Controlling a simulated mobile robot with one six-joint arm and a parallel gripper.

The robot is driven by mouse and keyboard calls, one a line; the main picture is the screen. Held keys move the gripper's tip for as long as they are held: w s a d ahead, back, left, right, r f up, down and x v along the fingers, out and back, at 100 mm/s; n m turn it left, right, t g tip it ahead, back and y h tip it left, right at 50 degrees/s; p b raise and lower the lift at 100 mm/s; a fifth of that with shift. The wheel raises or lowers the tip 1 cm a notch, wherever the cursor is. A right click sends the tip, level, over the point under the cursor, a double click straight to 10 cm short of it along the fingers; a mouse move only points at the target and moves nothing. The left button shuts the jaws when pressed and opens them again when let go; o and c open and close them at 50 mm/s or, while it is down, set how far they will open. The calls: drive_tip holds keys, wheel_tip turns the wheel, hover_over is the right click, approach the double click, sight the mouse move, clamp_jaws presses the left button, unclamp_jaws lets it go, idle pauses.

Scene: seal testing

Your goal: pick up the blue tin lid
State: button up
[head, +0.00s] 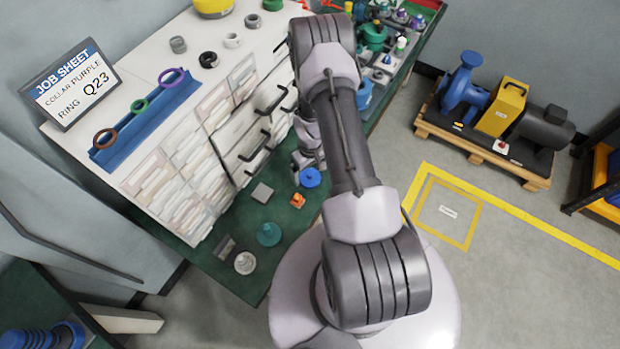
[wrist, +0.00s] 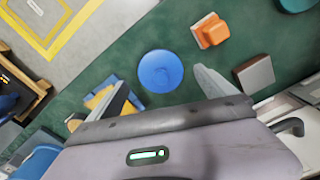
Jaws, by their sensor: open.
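The blue tin lid (head: 310,177) is a round, flat blue disc on the green bench top, in front of the drawer cabinet. In the wrist view, the blue tin lid (wrist: 160,72) appears as a full disc between and slightly beyond the two fingers. My gripper (wrist: 155,78) is open and empty, with one finger to the left and one to the right of the lid. The height of the fingertips above the bench is hard to tell. In the head view my arm hides most of the gripper, just above the lid.
An orange block (head: 298,200), a grey square block (head: 262,193) and a teal round part (head: 269,234) lie near the lid. The drawer cabinet (head: 205,140) with black handles rises behind. The bench is bare between these parts.

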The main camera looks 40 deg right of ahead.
sight(310, 174)
wheel_tip(310, 174, down, 3)
drive_tip(key=shift+a+f+b, duration=0.1)
drive_tip(key=shift+b, duration=0.25)
drive_tip(key=shift+r, duration=0.2)
drive_tip(key=shift+c, duration=0.4)
drive_tip(key=c, duration=1.3)
